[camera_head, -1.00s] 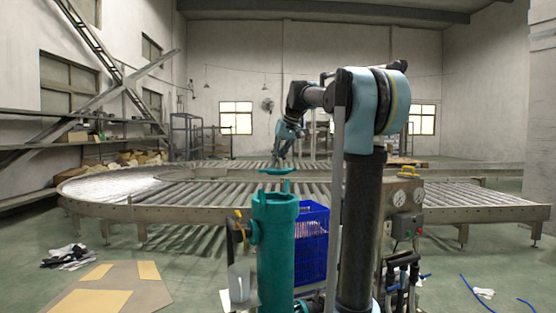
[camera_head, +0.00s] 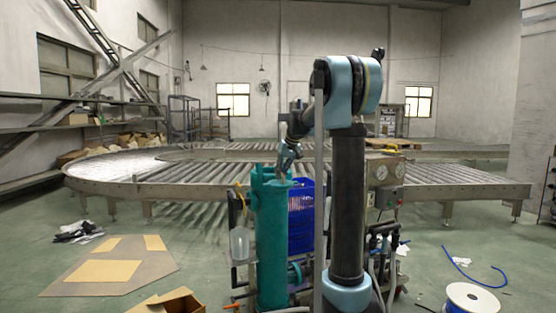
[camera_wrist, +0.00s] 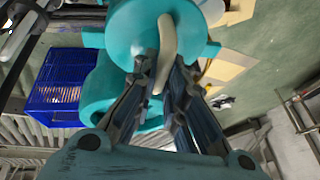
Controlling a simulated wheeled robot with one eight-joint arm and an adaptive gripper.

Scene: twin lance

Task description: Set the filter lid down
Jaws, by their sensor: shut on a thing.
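The filter lid (camera_wrist: 140,32) is a teal disc with side lugs and a pale curved handle (camera_wrist: 166,45), seen close up in the wrist view. My gripper (camera_wrist: 160,72) is shut on that handle. The filter housing (camera_head: 271,245) is a tall teal cylinder standing upright in the head view. In the wrist view a teal cylindrical part (camera_wrist: 100,95) shows partly hidden behind the lid and my fingers. In the head view my gripper (camera_head: 283,172) is at the housing's top. There the lid cannot be told apart from the housing, so whether they touch is unclear.
A blue crate (camera_head: 301,225) stands just right of the housing, also in the wrist view (camera_wrist: 62,88). Pressure gauges (camera_head: 389,172) are farther right. A roller conveyor (camera_head: 450,190) runs behind. Cardboard (camera_head: 110,268) lies on the floor at left, a white spool (camera_head: 470,298) at right.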

